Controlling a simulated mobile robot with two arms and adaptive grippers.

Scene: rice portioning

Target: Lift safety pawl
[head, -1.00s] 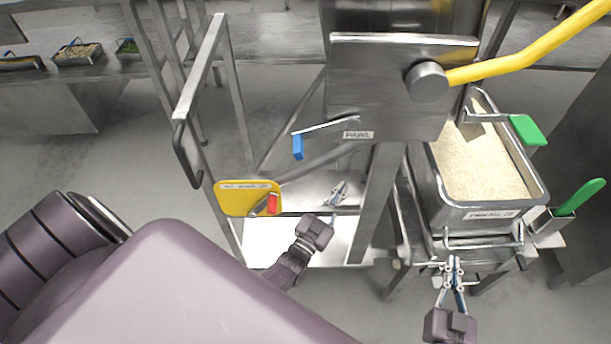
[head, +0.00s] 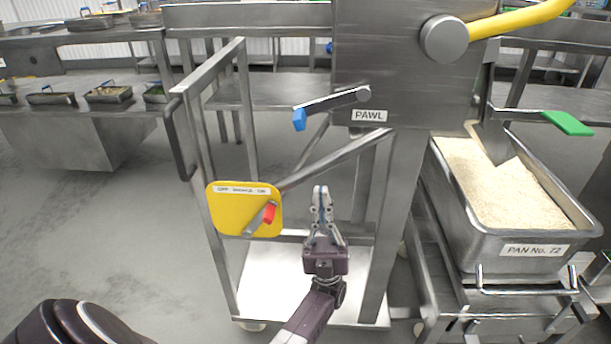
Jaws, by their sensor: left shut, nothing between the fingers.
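The safety pawl (head: 338,102) is a short metal lever with a blue tip (head: 299,119). It is mounted on the steel machine housing (head: 400,75) above a label reading PAWL (head: 369,115). It slopes slightly down to the left from its round pivot. My left gripper (head: 321,190) points up in front of the stand, below the pawl and a little right of its blue tip. It is shut and empty, apart from the pawl. My right gripper is out of view.
A yellow switch plate (head: 232,209) with a red handle (head: 268,213) sits left of my gripper. A yellow lever (head: 520,20) extends at upper right. A rice pan (head: 520,248) stands at right, with a green-handled scoop or gate (head: 567,123) above it. A steel guard frame (head: 207,70) rises at left.

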